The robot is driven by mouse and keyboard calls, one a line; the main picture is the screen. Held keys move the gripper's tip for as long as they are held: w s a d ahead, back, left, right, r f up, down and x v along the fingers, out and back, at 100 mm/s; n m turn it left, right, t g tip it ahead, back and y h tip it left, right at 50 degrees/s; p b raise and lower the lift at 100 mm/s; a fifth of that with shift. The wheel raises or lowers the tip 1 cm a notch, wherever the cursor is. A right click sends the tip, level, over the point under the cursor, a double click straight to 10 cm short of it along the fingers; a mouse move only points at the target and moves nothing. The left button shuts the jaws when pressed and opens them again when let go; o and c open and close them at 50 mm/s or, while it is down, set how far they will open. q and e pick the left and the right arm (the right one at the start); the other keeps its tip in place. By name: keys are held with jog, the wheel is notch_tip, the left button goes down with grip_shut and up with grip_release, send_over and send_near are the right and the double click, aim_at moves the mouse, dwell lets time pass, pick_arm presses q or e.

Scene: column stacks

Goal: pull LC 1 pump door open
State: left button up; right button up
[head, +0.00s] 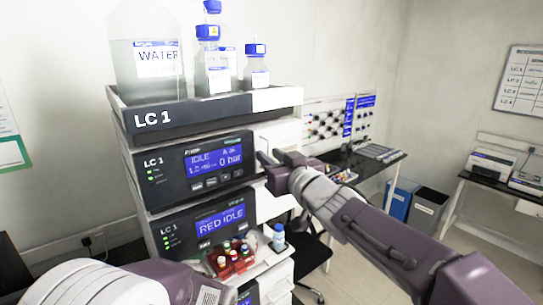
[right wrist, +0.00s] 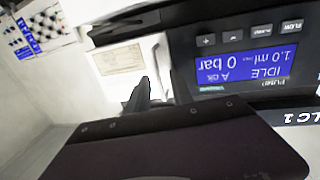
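The LC 1 pump (head: 205,168) is the upper module of the stack in the head view, with a blue display reading IDLE and 0 bar. Its pale door (head: 279,134) is at the right of the display; the gripper partly covers this area. In the right wrist view the pump display (right wrist: 245,65) is upside down at the right, and a pale panel with a paper label (right wrist: 122,58) is beside it. My right gripper (head: 266,160) is at the door's left edge beside the display. Its dark fingers (right wrist: 142,97) are close together there; contact and grip are unclear. My left gripper is out of view.
A tray (head: 190,118) with a WATER bottle (head: 148,75) and smaller bottles tops the stack. A dark bench (head: 360,168) stands behind at the right.

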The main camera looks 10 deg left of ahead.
jog(key=shift+d, duration=0.1)
jog(key=shift+w, duration=0.1)
jog(key=c, duration=0.4)
grip_shut()
jog(key=shift+r, duration=0.1)
dwell(0.6)
